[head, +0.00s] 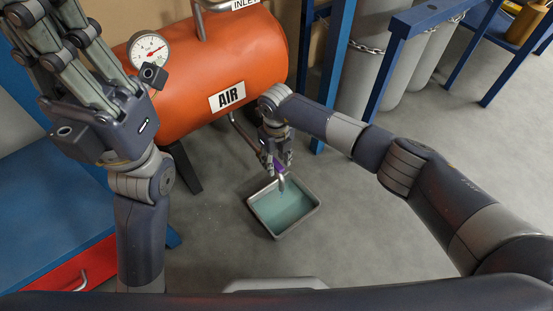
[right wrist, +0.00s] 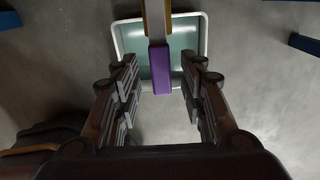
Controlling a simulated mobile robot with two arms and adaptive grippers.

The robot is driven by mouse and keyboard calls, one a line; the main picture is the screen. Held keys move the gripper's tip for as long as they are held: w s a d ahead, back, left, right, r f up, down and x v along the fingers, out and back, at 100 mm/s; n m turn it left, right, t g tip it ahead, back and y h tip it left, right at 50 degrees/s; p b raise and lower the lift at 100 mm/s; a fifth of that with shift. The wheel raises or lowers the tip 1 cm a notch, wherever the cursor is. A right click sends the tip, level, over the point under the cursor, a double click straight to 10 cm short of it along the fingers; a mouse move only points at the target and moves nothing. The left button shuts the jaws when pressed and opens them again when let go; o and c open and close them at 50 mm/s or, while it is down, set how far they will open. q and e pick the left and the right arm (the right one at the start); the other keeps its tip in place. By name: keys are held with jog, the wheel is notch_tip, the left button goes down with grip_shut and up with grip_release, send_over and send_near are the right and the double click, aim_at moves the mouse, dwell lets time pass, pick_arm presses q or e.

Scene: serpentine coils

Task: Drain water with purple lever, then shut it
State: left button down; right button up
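The purple lever (head: 279,166) is on the drain pipe under the orange air tank (head: 215,70). In the right wrist view the lever (right wrist: 160,68) lies between the fingers of my right gripper (right wrist: 160,95), which is open with a gap on both sides. In the head view my right gripper (head: 276,160) is around the lever and partly hides it. A grey metal pan (head: 312,214) stands on the floor below, with pale teal water (head: 282,207) in it. I cannot tell whether water is running. My left gripper (head: 55,30) is raised at the upper left, open and empty.
A pressure gauge (head: 148,49) is on the tank's left end. A blue workbench (head: 45,215) with a red drawer stands at the left. Blue posts and grey chained cylinders (head: 365,65) stand behind at the right. The floor around the pan is clear.

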aim_at(276, 165)
notch_tip(276, 165, up, 12)
dwell(0.6)
jog(key=shift+s+f, duration=0.1)
jog(key=shift+s, duration=0.05)
dwell(0.3)
